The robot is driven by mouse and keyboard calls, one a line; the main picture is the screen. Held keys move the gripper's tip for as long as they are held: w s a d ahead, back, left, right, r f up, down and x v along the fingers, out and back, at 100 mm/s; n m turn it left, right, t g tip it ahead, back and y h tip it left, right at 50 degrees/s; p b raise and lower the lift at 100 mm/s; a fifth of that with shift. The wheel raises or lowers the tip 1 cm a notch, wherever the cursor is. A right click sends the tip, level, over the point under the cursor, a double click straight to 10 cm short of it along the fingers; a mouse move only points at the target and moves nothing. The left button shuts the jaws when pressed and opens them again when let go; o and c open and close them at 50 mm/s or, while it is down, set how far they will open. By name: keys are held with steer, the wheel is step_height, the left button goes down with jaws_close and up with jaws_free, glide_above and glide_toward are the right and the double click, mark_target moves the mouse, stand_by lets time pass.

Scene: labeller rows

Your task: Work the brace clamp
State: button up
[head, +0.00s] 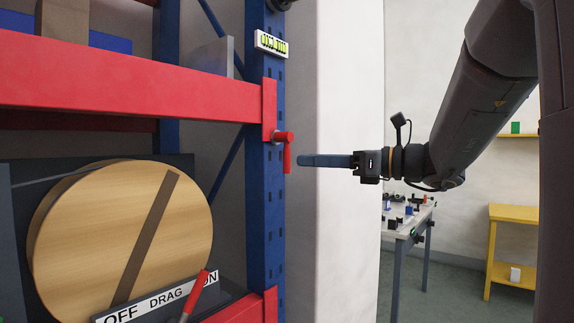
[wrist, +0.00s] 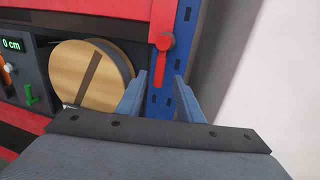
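The brace clamp appears to be the red lever (head: 287,152) on the blue upright, at the end of the upper red beam. Its handle hangs straight down from its round pivot. In the wrist view the red lever (wrist: 161,58) shows just beyond and between my fingertips. My gripper (head: 301,160) points left at the lever's height, its tips just right of the handle in the head view. In the wrist view my gripper (wrist: 160,80) is open, with its blue fingers apart and nothing between them. No contact with the lever is visible.
The red beam (head: 130,80) and blue upright (head: 265,215) stand close to my gripper. A large wooden disc (head: 105,245) sits left, above an OFF/DRAG/ON label (head: 165,298) with a red lever (head: 195,292). A pale wall (head: 340,90) is right of the upright. A cluttered table (head: 405,225) stands behind.

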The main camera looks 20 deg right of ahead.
mark_target(287, 160)
steer(key=p+x, duration=0.1)
steer(key=x, duration=0.6)
steer(key=shift+w+a+p, duration=0.15)
steer(key=shift+p, duration=0.2)
jaws_close()
